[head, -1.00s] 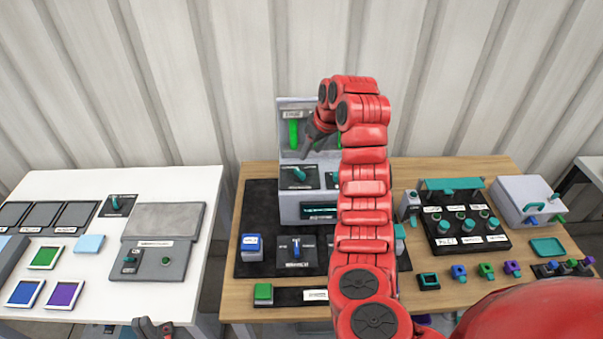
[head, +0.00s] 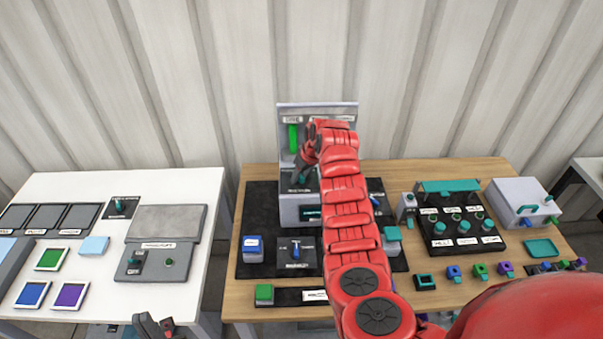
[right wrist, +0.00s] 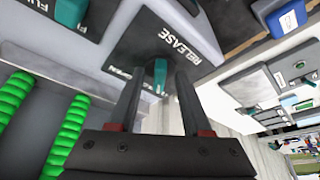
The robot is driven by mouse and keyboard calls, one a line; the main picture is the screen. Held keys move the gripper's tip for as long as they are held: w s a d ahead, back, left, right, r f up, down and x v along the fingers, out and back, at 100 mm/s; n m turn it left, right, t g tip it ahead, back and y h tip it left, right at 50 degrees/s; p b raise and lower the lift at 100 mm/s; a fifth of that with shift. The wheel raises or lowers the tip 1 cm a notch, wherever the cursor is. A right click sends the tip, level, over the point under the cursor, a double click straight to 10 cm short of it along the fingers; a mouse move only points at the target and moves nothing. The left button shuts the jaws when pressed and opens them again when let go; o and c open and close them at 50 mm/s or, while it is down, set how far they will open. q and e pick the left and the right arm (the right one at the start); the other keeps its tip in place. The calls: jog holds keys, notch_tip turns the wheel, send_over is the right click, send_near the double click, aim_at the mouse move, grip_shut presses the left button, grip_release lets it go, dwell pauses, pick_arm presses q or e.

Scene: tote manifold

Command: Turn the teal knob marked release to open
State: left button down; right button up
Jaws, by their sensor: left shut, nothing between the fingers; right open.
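The teal knob (right wrist: 160,75) sits on a dark plate (right wrist: 150,50) lettered RELEASE, with more lettering partly hidden beside the knob. In the right wrist view, the knob appears between the two fingers of my open right gripper (right wrist: 160,85); I cannot tell whether they touch it. In the head view, my right gripper (head: 304,160) is over this plate, at the left of the grey unit (head: 290,211), and the arm hides much of the unit. My left gripper (head: 156,328) is shut and empty at the bottom left, away from the knob.
Another teal knob (right wrist: 70,12) is close by on the same unit. Green ribbed parts (right wrist: 65,130) stand at the left in the wrist view. A blue-topped block (head: 252,249) and a lever plate (head: 296,254) lie in front. A white table (head: 90,180) stands left.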

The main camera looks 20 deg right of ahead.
grip_shut()
dwell(0.4)
jog(key=shift+a+f+m+h+b, duration=0.2)
jog(key=shift+m+h+b, duration=0.2)
jog(key=shift+m+b, duration=0.65)
jog(key=m+h+b, duration=0.1)
jog(key=m+b, duration=0.1)
jog(key=b, duration=0.1)
jog(key=m+h+b, duration=0.1)
jog(key=m+b, duration=0.2)
jog(key=m+h+b, duration=0.1)
jog(key=m+b, duration=0.2)
jog(key=shift+w+a+b, duration=0.1)
jog(key=shift+a+b, duration=0.25)
jog(key=shift+a, duration=0.05)
jog(key=shift+w+a+r+m+g+h+b, duration=0.1)
jog(key=shift+r+m+g+h+b, duration=0.15)
jog(key=shift+m+b, duration=0.45)
jog(key=shift+m+g+h+b, duration=0.15)
jog(key=shift+m+g+b, duration=0.2)
jog(key=shift+m, duration=1)
grip_release()
